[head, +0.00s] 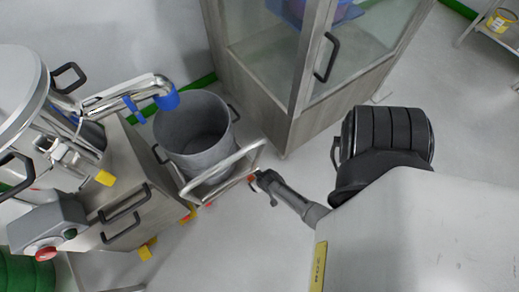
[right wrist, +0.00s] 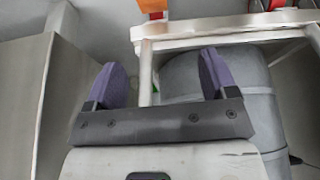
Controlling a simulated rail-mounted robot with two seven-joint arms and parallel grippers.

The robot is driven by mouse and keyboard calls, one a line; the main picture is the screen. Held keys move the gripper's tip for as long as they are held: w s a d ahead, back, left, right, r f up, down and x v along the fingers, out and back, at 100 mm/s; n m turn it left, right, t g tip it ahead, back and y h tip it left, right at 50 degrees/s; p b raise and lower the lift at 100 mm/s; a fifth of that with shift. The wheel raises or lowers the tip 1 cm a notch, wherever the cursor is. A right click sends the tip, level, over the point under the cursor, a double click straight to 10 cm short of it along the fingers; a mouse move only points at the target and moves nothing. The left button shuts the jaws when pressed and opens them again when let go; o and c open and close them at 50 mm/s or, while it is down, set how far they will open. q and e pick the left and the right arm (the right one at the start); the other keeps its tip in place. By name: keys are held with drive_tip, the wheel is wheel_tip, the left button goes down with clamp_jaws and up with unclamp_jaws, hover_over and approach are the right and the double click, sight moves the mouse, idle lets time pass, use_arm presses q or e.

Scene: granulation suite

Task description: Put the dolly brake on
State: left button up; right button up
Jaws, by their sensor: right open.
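A grey drum (head: 195,135) stands on a dolly (head: 236,160) with a pale tubular handle frame, left of centre in the head view. A small red-orange part (head: 251,179), perhaps the brake pedal, shows at the dolly's right corner. An orange part (right wrist: 153,6) also shows at the top of the right wrist view. My right gripper (head: 264,184) is close to that corner. In the right wrist view its purple fingers (right wrist: 158,78) are open, with a pale dolly post and the drum's side behind them. I cannot tell whether they touch anything. My left gripper is out of view.
A glass-fronted cabinet (head: 270,100) stands just behind and right of the dolly. A steel machine (head: 130,190) with handles and a pipe stands close on the left. Open floor (head: 240,240) lies in front of the dolly.

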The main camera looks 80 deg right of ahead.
drive_tip(key=shift+m, duration=0.3)
drive_tip(key=b+x, duration=0.3)
drive_tip(key=x, duration=0.1)
drive_tip(key=s+b+x, duration=0.1)
drive_tip(key=b+x, duration=0.3)
drive_tip(key=x, duration=0.1)
drive_tip(key=s+b+x, duration=0.1)
drive_tip(key=b+x, duration=0.2)
drive_tip(key=x, duration=0.2)
drive_tip(key=shift+w+a+f, duration=0.1)
drive_tip(key=shift+w+f, duration=0.05)
drive_tip(key=shift+f, duration=0.45)
use_arm(q)
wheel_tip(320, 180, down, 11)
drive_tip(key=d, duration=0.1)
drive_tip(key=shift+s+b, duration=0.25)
drive_tip(key=shift+b, duration=0.15)
use_arm(e)
drive_tip(key=shift+f, duration=0.2)
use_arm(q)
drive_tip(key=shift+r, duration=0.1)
